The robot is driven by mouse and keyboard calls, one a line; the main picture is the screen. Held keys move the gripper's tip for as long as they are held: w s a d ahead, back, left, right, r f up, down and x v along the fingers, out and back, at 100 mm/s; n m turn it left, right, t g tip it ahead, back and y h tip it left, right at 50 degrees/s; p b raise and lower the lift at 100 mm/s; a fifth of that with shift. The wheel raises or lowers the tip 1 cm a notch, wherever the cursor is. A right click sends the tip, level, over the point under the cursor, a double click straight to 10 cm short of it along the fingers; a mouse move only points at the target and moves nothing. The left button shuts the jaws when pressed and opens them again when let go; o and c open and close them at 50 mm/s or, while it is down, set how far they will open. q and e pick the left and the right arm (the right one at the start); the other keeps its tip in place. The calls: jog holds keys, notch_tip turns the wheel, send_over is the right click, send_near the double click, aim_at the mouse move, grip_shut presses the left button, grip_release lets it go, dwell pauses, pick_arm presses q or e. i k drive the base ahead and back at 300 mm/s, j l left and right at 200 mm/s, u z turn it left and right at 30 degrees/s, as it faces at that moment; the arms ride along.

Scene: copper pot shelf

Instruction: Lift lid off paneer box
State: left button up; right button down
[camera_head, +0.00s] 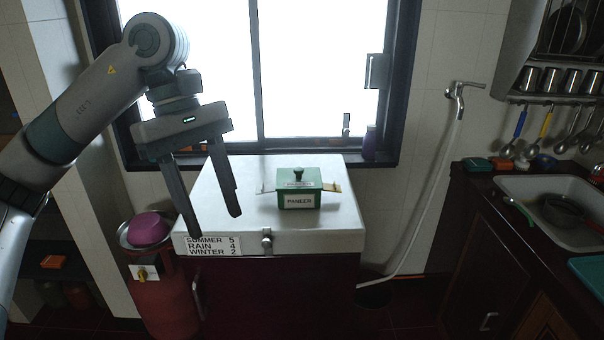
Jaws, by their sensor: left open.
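The green paneer box (299,201) stands on the white cabinet top (235,232), with a white "PANEER" label on its front. Its green lid (297,183) sits on the box and has a dark round knob (297,173) on top. Pale tabs stick out at the box's left and right sides. My left gripper (213,222) is open and empty, with its fingers pointing down, to the left of the box and apart from it. My right gripper is not in view.
A tap with a hose (430,190) hangs on the wall to the right. A sink (560,205) is at far right. The cabinet top right of the box is clear.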

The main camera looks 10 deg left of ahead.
aim_at(298, 179)
jog(key=i, duration=1.65)
